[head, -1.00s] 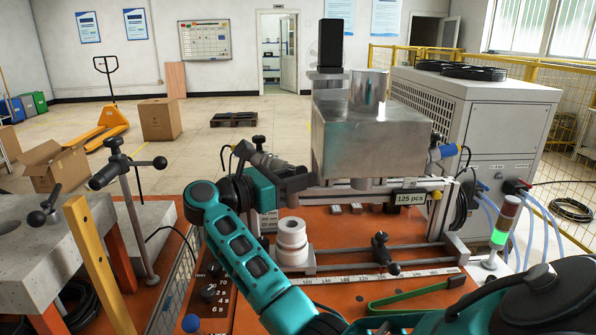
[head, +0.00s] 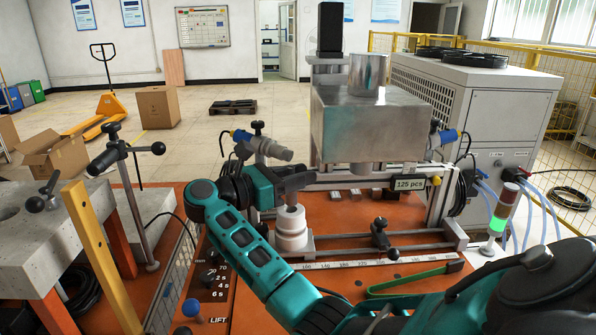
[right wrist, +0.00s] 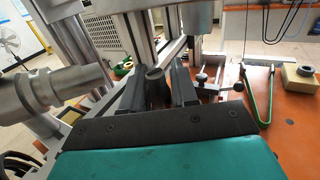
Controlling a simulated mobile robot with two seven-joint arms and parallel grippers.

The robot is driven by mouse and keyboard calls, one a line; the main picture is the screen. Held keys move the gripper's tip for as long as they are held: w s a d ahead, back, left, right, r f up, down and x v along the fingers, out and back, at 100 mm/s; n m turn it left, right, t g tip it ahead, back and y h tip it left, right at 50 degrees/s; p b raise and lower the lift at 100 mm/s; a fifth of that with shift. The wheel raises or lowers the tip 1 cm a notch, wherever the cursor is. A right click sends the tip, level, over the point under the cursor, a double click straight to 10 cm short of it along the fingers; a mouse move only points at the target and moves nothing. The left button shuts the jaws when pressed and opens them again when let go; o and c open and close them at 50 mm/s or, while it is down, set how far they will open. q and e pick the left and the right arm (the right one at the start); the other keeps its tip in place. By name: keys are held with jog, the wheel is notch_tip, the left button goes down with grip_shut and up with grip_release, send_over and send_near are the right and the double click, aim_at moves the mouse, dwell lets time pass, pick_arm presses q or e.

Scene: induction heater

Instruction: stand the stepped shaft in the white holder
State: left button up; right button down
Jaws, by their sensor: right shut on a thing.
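My right gripper (head: 296,184) is shut on the stepped shaft (head: 291,218), a grey metal piece that shows just below the jaws. The white holder (head: 291,241) is a round stepped block on the orange table, directly under the jaws. The shaft looks upright, with its lower end at the holder's top; how deep it sits inside is hidden. In the right wrist view the shaft's round top (right wrist: 155,77) shows between the two dark fingers (right wrist: 158,90). My left gripper is not in view.
A large metal heater block (head: 368,125) stands close behind and right of the jaws. A ruler rail (head: 375,262) with a black clamp knob (head: 381,237) lies right of the holder. A yellow post (head: 95,250) stands left.

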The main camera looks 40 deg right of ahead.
aim_at(286, 196)
jog(key=shift+f, duration=1.05)
jog(key=shift+s+a+f+b, duration=0.15)
jog(key=shift+s+f+b, duration=0.1)
jog(key=shift+f+b, duration=0.6)
jog(key=shift+w+f+b, duration=0.15)
jog(key=shift+w+b, duration=0.15)
jog(key=shift+b, duration=0.1)
jog(key=shift+s, duration=0.1)
jog(key=c, duration=0.8)
grip_release()
jog(key=shift+r, duration=0.25)
